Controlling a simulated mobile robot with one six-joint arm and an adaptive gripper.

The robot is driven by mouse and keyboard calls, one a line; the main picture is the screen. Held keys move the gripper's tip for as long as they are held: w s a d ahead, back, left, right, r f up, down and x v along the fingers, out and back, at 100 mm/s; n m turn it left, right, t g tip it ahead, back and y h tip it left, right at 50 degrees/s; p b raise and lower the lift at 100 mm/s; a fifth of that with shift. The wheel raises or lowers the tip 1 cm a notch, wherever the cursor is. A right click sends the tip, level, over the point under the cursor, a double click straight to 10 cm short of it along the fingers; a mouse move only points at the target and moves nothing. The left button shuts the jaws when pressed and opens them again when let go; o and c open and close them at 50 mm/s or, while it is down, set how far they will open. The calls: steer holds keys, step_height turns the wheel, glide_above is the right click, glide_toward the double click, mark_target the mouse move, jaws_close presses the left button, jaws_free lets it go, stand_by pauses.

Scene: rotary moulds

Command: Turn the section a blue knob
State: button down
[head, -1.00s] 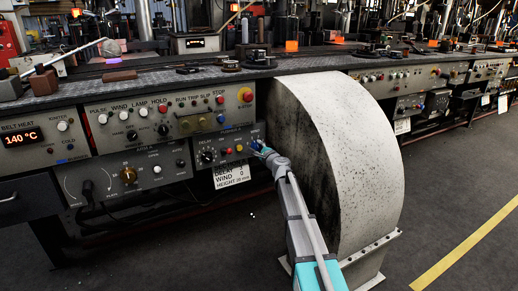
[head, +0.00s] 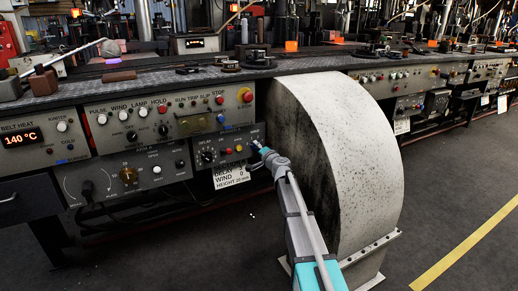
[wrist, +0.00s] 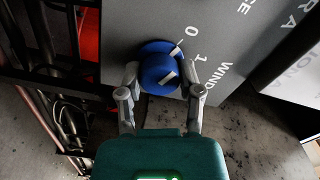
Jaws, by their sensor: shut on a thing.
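The blue knob (wrist: 158,70) sits on a grey panel (wrist: 225,30) in the wrist view, with "0", "1" and "WIND" lettered beside it. A white pointer mark shows on its rim, near the "0". My gripper (wrist: 159,82) has one finger on each side of the knob and is shut on it. In the head view, my gripper (head: 261,150) reaches the right end of the lower control panel, just left of the grey curved housing. The knob there is mostly hidden by the gripper.
The large grey curved housing (head: 350,130) stands close to the right of my arm. A paper label (head: 231,176) hangs below the panel. Other knobs and buttons, such as the black delay knob (head: 207,156), lie to the left. Cables (wrist: 60,120) run at left in the wrist view.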

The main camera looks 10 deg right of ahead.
steer(key=shift+n, duration=0.3)
steer(key=shift+c, duration=1.3)
jaws_free()
steer(key=v, duration=1.2)
steer(key=shift+a, duration=0.1)
